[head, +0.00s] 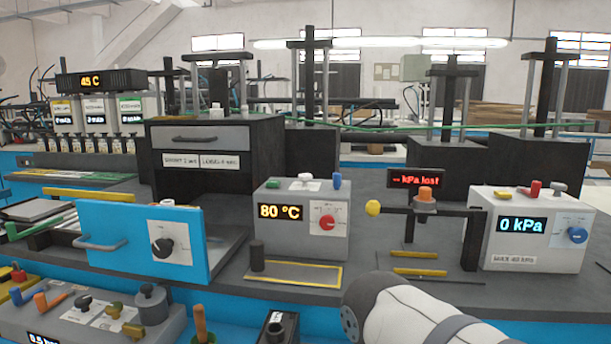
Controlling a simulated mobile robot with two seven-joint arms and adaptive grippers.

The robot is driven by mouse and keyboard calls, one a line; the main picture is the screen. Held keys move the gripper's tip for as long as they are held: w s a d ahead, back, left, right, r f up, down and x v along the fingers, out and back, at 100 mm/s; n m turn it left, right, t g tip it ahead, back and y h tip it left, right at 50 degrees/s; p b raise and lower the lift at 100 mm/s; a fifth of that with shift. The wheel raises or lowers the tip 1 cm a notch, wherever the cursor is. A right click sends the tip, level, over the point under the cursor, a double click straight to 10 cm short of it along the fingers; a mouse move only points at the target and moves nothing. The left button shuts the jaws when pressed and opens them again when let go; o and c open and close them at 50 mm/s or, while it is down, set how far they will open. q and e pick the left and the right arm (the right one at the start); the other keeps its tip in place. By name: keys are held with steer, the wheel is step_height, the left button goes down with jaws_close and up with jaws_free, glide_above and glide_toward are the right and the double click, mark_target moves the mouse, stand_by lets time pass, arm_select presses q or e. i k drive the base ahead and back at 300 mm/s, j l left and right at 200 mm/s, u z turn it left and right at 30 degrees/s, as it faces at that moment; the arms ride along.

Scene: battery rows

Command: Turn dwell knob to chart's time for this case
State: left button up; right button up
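A black knob (163,247) on a white dial plate is on the front of a blue drawer or door (125,240) with a grey handle, left of centre. I cannot tell for certain that it is the dwell knob. Two small labels, a SHORT label (181,160) and a LONG label (219,161), are on the dark cabinet behind it; their times are too small to read surely. A red knob (327,222) is on a grey box showing 80 °C. A blue knob (577,235) is on a box showing 0 kPa. Neither gripper is in view.
My white arm link fills the lower right. A yellow-edged dark mat (292,275) with a black cylinder (257,257) lies in front of the 80 °C box. A red kPa display (415,179) stands behind a yellow-tipped bar. A knobbed grey box (95,325) is at lower left.

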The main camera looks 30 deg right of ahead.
mark_target(305, 180)
steer(key=k+z, duration=0.1)
steer(key=z, duration=0.7)
steer(key=k+z, duration=0.15)
steer(key=z, duration=0.25)
